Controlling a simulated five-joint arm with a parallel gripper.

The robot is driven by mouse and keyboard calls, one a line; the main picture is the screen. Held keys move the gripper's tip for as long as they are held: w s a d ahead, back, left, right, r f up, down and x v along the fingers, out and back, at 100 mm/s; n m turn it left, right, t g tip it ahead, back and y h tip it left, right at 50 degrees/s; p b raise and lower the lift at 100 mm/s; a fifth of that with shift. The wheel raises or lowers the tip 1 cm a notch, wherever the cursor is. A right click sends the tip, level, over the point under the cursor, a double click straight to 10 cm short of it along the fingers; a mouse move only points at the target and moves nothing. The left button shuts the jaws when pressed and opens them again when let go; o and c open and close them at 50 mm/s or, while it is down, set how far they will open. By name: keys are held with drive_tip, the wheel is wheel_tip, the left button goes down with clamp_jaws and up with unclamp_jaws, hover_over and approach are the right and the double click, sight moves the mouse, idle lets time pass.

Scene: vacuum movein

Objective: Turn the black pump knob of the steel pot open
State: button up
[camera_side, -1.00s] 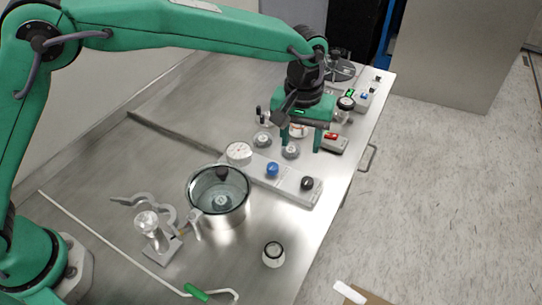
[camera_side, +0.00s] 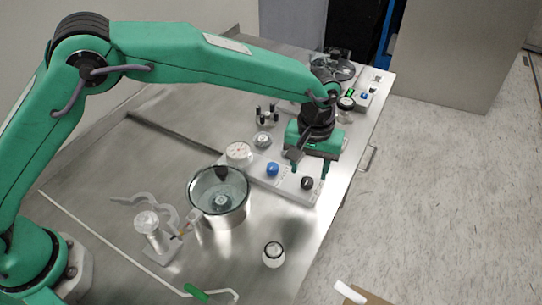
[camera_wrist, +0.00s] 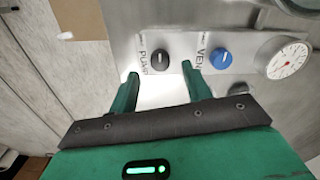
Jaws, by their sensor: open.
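The black pump knob (camera_side: 307,183) sits at the right end of a steel panel (camera_side: 288,187), beside the steel pot (camera_side: 218,198). In the wrist view the black knob (camera_wrist: 160,58) lies beyond the fingertips, between their lines, with a "PUMP" label beside it. The blue vent knob (camera_side: 272,169) is on the same panel; it also shows in the wrist view (camera_wrist: 220,58). My gripper (camera_side: 310,170) points down above the panel near the black knob, with its fingers apart. In the wrist view my gripper (camera_wrist: 160,70) is open and empty, and touches neither knob.
A white-faced gauge (camera_side: 238,152) stands at the panel's left end. A glass jar (camera_side: 273,254) stands in front, and a clear fitting on a stand (camera_side: 152,232) is left of the pot. More devices stand at the back right. The table's right edge is close to the panel.

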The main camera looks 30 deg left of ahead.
sight(308, 180)
drive_tip(key=shift+f, duration=1.8)
drive_tip(key=c, duration=1)
